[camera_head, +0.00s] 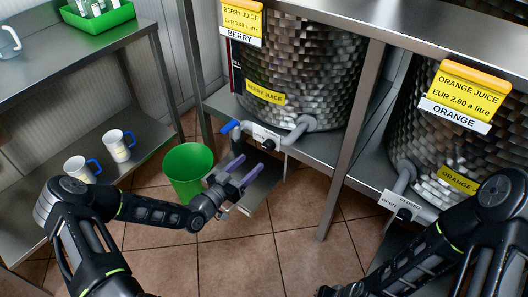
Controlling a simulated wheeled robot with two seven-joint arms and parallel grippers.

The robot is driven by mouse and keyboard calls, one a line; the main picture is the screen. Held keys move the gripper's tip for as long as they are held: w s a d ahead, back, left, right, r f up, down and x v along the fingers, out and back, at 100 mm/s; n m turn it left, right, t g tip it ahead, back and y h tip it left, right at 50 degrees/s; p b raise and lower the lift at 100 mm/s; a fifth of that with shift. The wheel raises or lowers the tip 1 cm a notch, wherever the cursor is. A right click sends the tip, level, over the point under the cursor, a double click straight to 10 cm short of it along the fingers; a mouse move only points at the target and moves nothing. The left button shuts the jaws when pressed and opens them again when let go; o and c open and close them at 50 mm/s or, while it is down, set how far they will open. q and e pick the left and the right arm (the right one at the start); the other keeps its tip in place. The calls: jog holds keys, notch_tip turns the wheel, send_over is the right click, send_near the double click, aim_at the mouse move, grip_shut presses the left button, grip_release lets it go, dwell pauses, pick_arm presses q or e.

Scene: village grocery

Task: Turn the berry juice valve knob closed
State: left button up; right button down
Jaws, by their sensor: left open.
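The berry juice valve (268,142) sits on the grey pipe at the front of the left metal barrel (310,75). It has a white label plate and a small dark knob; the knob's exact angle is too small to read. A blue piece (229,127) is at the pipe's left end. My left gripper (236,172) is open and empty, its two purple fingers below and left of the knob, apparently apart from it. My right arm comes in at the lower right; its gripper is not visible.
A green bucket (187,168) stands left of my left gripper. An orange juice valve (402,210) is at the right. Mugs (118,147) stand on the left shelf. A steel post (350,135) rises between the barrels.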

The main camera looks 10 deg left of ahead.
aim_at(267, 148)
pick_arm(q)
jog(key=x, duration=0.7)
jog(key=shift+w+d, duration=0.2)
jog(key=shift+w, duration=0.1)
jog(key=shift+c, duration=0.6)
grip_shut()
